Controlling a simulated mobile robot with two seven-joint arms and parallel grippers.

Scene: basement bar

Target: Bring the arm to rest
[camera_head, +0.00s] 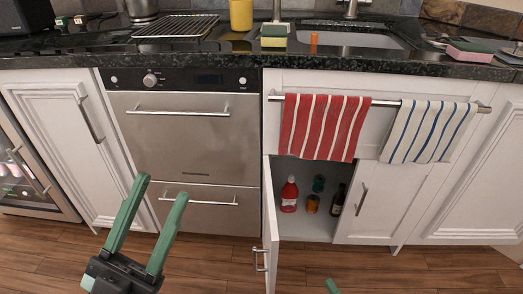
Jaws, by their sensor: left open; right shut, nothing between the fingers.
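My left gripper (161,186) is in the lower left of the head view, in front of the steel dishwasher (185,135). Its two green fingers point up and stand apart, with nothing between them. Of my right gripper, only a green fingertip (332,286) shows at the bottom edge, right of centre; it is shut and I see nothing held by it. The rest of it is out of the frame.
A white cabinet door (271,225) stands open toward me between the grippers. Inside are a red bottle (289,195), a dark bottle (338,199) and small jars. Striped towels hang from a rail (385,102) above. The wooden floor (400,275) at lower right is clear.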

